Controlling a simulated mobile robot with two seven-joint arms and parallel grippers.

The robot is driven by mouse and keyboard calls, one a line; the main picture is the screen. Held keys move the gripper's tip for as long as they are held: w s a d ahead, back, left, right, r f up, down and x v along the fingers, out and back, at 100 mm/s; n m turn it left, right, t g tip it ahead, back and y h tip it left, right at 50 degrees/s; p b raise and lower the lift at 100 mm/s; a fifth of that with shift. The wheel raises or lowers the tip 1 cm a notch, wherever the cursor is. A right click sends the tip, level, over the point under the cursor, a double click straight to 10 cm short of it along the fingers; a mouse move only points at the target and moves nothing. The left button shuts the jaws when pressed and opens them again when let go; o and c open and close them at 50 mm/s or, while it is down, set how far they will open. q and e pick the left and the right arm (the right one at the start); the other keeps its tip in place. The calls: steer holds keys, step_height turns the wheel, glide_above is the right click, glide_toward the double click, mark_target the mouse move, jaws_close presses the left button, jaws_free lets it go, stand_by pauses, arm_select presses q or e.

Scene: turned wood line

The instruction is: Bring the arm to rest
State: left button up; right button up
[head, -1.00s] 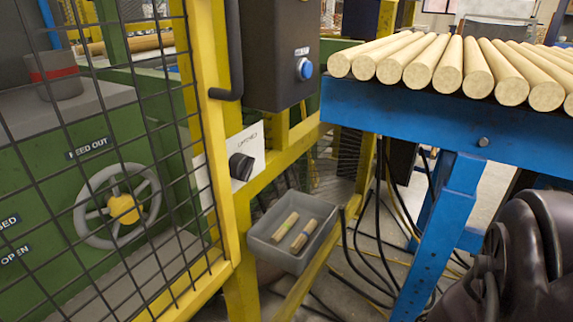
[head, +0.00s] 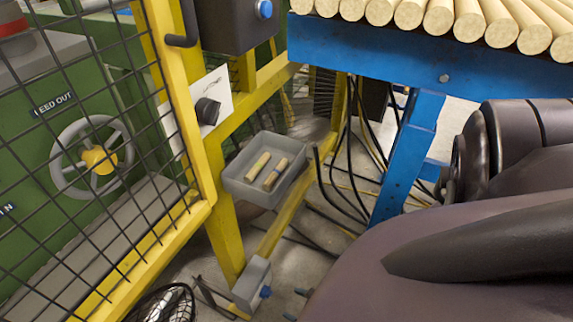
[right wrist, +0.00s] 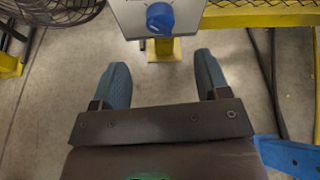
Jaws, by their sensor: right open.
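My right arm fills the lower right of the head view. The blue fingertips of my right gripper (head: 296,304) just show past its edge, low in the picture. In the right wrist view my right gripper (right wrist: 161,70) is open, its two blue fingers wide apart with only bare floor between them. Ahead of the fingers is a grey box (head: 252,281) with a blue knob (right wrist: 160,17), apart from them. My left gripper is in neither view.
A blue roller-bed frame (head: 380,55) carries several round wood bars. A grey tray (head: 248,190) with two short wood pieces hangs on the yellow frame. A mesh guard (head: 100,200) stands left. A black fan (right wrist: 50,8) and hanging cables (head: 345,150) are near.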

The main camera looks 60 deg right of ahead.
steer(key=shift+s+r, duration=0.25)
steer(key=shift+s, duration=0.35)
